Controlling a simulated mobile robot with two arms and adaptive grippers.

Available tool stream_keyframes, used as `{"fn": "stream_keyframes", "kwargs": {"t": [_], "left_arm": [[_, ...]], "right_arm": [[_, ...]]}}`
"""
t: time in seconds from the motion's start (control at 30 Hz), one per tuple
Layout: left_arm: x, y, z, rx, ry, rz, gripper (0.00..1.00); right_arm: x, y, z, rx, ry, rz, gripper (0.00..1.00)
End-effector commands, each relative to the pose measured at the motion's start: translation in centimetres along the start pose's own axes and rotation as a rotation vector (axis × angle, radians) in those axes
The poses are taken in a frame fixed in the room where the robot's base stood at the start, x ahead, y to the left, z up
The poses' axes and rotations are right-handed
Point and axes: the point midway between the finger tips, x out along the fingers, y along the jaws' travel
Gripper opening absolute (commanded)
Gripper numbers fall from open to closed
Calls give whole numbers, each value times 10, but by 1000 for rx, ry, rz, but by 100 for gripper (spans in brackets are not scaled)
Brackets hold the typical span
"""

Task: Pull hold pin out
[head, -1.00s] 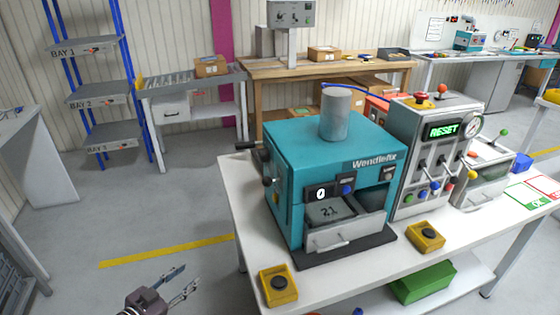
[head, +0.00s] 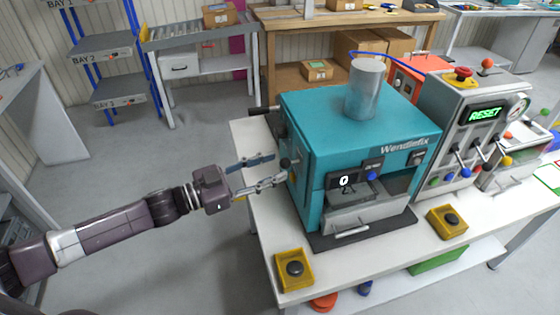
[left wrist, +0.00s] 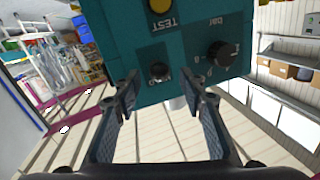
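The teal machine (head: 345,115), marked Wendlefix, stands on the white bench. In the left wrist view its side panel (left wrist: 190,30) carries a small dark pin (left wrist: 160,72) beside a label that seems to read HOLD. A larger black dial (left wrist: 220,53) sits to its right and a yellow TEST button (left wrist: 160,5) above it. My left gripper (head: 279,168) is open at the machine's left side. In the left wrist view its fingers (left wrist: 165,92) stand apart on either side of the pin's line, with nothing held. Contact is not visible. My right gripper is not in view.
A black handle (head: 262,110) sticks out from the machine's back left. A grey cylinder (head: 364,90) stands on its top.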

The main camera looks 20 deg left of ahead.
Motion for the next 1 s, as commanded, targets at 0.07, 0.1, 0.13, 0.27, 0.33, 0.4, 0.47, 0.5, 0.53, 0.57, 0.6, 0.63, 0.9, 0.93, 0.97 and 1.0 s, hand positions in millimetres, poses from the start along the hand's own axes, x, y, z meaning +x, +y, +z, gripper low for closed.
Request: {"fn": "stream_keyframes", "kwargs": {"t": [0.07,0.1,0.13,0.27,0.33,0.4,0.47,0.5,0.53,0.57,0.6,0.63,0.9,0.93,0.97,1.0], "left_arm": [[10,-1,-3,-1,2,-1,38],[15,-1,-2,-1,2,-2,38],[17,-1,-2,-1,2,-1,38],[25,0,-1,-1,1,-1,38],[27,0,0,0,0,-1,38],[28,0,0,0,-1,0,38],[28,0,0,0,-1,0,38],[27,0,1,0,-1,0,38],[27,0,1,0,-1,0,38],[27,0,1,0,-1,0,38],[27,0,0,0,-1,0,37],[27,0,0,0,-1,0,34],[27,0,0,0,-1,0,4],[27,0,0,0,-1,0,1],[27,0,0,0,-1,0,0],[27,0,0,0,-1,0,0]], "right_arm": [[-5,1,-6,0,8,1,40],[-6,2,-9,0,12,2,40],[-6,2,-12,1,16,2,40],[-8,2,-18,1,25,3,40],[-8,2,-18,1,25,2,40],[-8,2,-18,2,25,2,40],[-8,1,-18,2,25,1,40],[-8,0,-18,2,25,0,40],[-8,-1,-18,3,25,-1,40],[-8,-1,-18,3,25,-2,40],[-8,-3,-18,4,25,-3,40],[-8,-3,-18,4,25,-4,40],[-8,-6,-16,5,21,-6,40],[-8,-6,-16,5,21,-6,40],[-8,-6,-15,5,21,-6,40],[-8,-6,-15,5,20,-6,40]]}}
